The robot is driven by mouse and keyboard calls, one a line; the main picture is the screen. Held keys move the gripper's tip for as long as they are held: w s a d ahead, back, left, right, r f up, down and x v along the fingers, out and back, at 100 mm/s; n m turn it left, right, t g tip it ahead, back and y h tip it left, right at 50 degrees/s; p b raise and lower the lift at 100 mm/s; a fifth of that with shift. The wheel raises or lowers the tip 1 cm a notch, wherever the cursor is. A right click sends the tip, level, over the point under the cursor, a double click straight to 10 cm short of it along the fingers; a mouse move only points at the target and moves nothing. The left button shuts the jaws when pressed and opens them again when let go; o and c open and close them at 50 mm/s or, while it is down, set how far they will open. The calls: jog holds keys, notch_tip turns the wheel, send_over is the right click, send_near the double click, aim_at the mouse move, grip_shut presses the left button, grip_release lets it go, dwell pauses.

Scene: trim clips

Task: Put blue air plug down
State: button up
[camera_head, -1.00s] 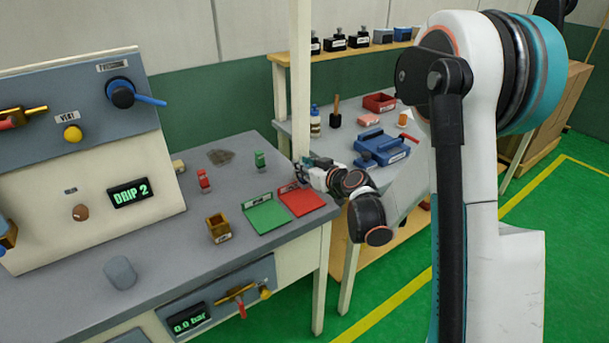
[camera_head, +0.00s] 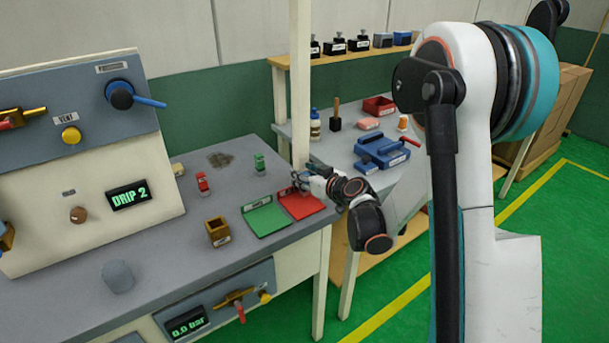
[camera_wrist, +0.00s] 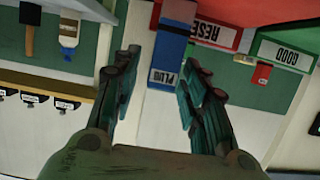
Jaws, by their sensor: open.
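The blue air plug (camera_wrist: 171,50), a long blue block with a white PLUG label, shows in the wrist view between my fingers and just beyond their tips. My gripper (camera_wrist: 160,92) is open, with a gap on both sides of the plug. In the head view my gripper (camera_head: 302,180) is low at the table's right end, beside the white post and at the red tray's back edge. The plug cannot be made out there. What it rests on is unclear.
A red tray (camera_head: 301,205) and a green tray (camera_head: 267,219) lie side by side. A red block (camera_head: 202,182), a green block (camera_head: 259,163) and a wooden box (camera_head: 217,231) stand nearby. The post (camera_head: 300,90) is close. A blue vise (camera_head: 382,151) is on the side table.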

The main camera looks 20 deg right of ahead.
jog(key=p+v, duration=0.2)
jog(key=v, duration=1)
jog(key=shift+p, duration=0.4)
jog(key=shift+a+r, duration=0.1)
jog(key=s+a+r+m+g+h, duration=0.2)
jog(key=s+a+r+g, duration=0.2)
jog(key=s+a+r, duration=0.45)
jog(key=s+d+m+g+h, duration=0.1)
jog(key=s+d+g+h, duration=0.1)
jog(key=s, duration=1.6)
jog(key=shift+d+m+g, duration=0.3)
jog(key=shift+d, duration=0.15)
jog(key=shift+f, duration=0.1)
